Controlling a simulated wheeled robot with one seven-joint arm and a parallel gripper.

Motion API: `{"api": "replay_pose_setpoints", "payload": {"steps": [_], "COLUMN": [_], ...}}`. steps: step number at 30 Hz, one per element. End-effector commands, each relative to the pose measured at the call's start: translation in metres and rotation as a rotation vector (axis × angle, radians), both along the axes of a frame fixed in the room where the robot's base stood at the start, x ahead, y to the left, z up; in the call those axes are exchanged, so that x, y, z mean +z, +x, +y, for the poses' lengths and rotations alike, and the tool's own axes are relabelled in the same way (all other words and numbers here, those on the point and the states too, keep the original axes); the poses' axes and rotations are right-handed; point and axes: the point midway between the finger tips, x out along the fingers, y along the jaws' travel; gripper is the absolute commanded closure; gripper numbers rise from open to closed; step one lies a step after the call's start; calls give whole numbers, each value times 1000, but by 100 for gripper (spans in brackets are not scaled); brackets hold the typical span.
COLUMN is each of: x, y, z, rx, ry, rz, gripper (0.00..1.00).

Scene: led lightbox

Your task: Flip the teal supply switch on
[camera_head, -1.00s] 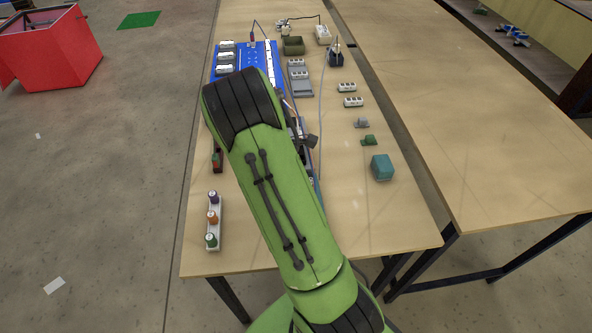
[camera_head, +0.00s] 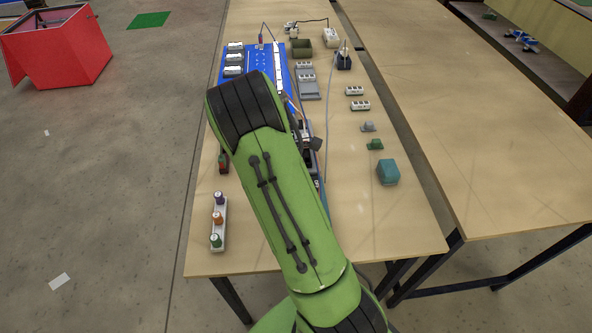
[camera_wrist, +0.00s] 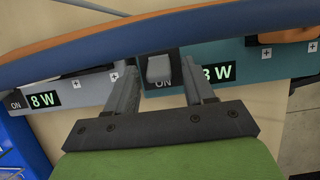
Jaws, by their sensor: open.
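In the wrist view, the teal supply (camera_wrist: 262,66) has a lit green display reading about "8 W", its first digit partly hidden by a finger. Its grey switch (camera_wrist: 158,68) sits on a dark plate, with an "ON" label beside it in the picture, partly covered. My gripper (camera_wrist: 160,76) is open, its two grey fingers on either side of the switch. I cannot tell whether they touch it, or which way the switch is set. In the head view, my green arm hides the gripper and most of the supplies.
A grey supply (camera_wrist: 85,96) with an "8 W" display stands left of the teal one. A blue and orange cable-like band (camera_wrist: 130,40) crosses in front. In the head view, a blue board (camera_head: 255,62), a teal block (camera_head: 388,172) and a spool rack (camera_head: 226,205) lie around my arm.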

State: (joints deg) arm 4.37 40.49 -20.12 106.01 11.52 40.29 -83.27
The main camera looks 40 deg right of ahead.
Motion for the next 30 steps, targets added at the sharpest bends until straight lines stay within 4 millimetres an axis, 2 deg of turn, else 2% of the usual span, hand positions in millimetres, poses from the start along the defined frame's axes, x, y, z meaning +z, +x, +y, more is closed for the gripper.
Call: {"api": "replay_pose_setpoints", "payload": {"steps": [5, 12, 18, 22, 30], "x": [35, 100, 137, 144, 144], "y": [9, 24, 32, 34, 34], "z": [11, 33, 46, 49, 49], "rx": [5, 5, 3, 2, 1], "ry": [-1, -1, 0, 0, 1], "rz": [-6, -7, -4, -2, -1], "gripper": [47, 47, 47, 47, 47]}}
